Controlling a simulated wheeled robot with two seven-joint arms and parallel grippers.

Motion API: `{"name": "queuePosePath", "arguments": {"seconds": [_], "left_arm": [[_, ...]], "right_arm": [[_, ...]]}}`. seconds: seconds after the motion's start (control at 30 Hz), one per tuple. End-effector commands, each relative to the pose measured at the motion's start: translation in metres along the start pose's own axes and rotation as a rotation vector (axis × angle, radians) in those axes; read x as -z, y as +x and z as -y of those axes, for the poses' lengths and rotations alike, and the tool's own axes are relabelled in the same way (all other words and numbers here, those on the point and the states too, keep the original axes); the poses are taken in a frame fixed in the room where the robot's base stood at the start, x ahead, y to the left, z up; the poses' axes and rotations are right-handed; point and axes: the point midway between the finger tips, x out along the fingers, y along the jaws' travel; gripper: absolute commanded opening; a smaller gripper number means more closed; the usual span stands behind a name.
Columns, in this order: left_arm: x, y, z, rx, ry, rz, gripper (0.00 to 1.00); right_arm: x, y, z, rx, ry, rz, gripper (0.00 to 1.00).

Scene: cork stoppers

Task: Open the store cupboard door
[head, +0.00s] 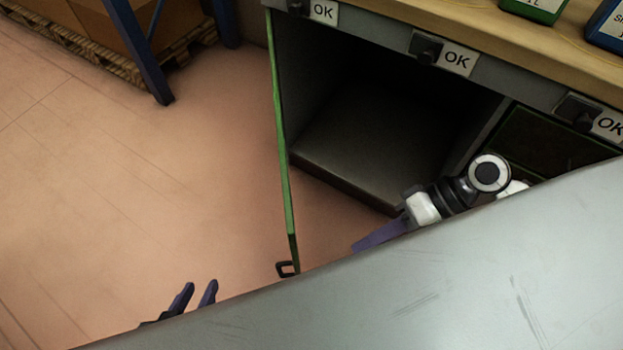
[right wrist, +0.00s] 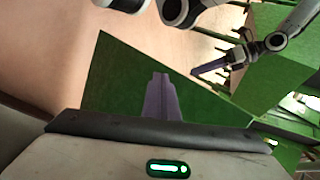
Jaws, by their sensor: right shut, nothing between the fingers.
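The store cupboard door (head: 281,150) stands swung wide open, seen nearly edge-on as a thin green panel at the left of the cupboard. Its dark handle (head: 286,268) is at the near end. The cupboard interior (head: 375,125) is exposed, dark and looks empty. My right gripper (head: 360,246) is shut and empty, right of the door, in front of the opening. In the right wrist view its fingers (right wrist: 162,85) lie before a green panel (right wrist: 120,75), probably the door. My left gripper (head: 196,292) is open and empty, left of the handle and apart from it.
A grey scratched surface (head: 480,290) fills the lower right foreground and hides parts of my arms. A wooden worktop (head: 460,25) with green and blue containers runs above the cupboard. Blue rack posts (head: 140,50) and a pallet stand upper left. The floor (head: 130,180) left of the door is clear.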

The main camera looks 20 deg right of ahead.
Motion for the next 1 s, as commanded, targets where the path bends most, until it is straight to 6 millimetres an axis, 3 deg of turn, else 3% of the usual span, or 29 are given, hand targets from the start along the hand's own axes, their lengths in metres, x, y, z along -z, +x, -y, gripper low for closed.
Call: {"name": "queuePosePath", "arguments": {"seconds": [0.3, 0.47, 0.67, 1.0], "left_arm": [[0.0, -0.002, 0.0, 0.0, -0.001, 0.0, 0.31], [-0.001, -0.002, 0.0, 0.0, -0.001, 0.001, 0.31], [-0.002, -0.001, 0.0, -0.001, -0.003, -0.001, 0.31], [-0.004, 0.001, -0.001, -0.004, -0.012, -0.01, 0.31]], "right_arm": [[0.071, -0.09, 0.024, 0.333, 0.204, -0.135, 0.0], [0.089, -0.113, 0.031, 0.406, 0.242, -0.174, 0.0], [0.096, -0.1, 0.04, 0.422, 0.246, -0.179, 0.0], [0.111, -0.035, 0.068, 0.423, 0.246, -0.178, 0.0]]}}
